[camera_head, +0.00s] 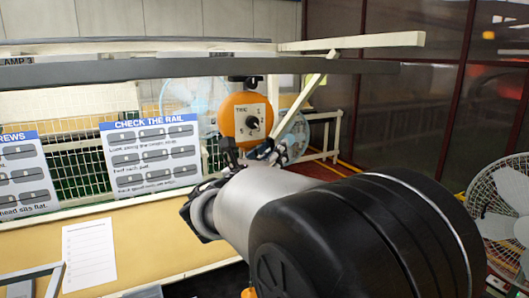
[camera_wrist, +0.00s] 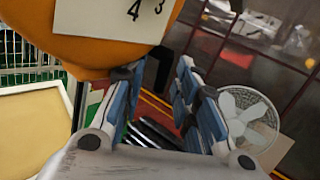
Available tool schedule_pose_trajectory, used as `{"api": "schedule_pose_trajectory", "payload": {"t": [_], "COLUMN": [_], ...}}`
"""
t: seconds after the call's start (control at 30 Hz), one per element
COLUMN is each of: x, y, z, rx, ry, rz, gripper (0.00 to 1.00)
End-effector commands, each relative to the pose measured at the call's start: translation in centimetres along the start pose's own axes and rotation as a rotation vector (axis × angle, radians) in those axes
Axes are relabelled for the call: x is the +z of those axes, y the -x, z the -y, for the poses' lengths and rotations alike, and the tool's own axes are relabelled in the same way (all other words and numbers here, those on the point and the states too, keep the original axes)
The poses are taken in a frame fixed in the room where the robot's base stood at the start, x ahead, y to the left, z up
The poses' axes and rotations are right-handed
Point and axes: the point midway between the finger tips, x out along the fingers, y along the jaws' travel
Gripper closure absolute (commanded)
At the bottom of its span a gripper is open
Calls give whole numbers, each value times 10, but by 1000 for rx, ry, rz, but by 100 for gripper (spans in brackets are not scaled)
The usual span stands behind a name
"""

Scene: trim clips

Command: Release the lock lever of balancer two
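An orange balancer (camera_head: 246,115) hangs below the dark overhead rail, with a pale dial plate and a black knob (camera_head: 252,122) on its face. In the wrist view its orange housing (camera_wrist: 75,55) and numbered plate (camera_wrist: 115,15) fill the upper left. My gripper (camera_head: 245,155) is just below the balancer; in the wrist view the gripper (camera_wrist: 165,75) has its fingers spread apart beside the housing. A dark part (camera_wrist: 160,60) shows between the fingertips; I cannot tell whether it is the lock lever. No balancer number is readable.
The dark overhead rail (camera_head: 180,68) crosses above my arm. Instruction boards (camera_head: 152,155) and a paper sheet (camera_head: 88,253) are at the left. A caged fan (camera_head: 500,210) stands at the right; it also shows in the wrist view (camera_wrist: 240,110).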

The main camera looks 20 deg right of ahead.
Motion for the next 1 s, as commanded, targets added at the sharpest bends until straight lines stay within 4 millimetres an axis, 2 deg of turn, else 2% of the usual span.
{"api": "schedule_pose_trajectory", "payload": {"t": [0.17,0.6,0.8,1.0], "x": [1,0,0,0], "y": [15,102,118,120], "z": [-1,-1,0,0], "rx": [3,5,1,0], "ry": [-1,0,0,0], "rz": [1,0,0,-1], "gripper": [72,72,72,72]}}
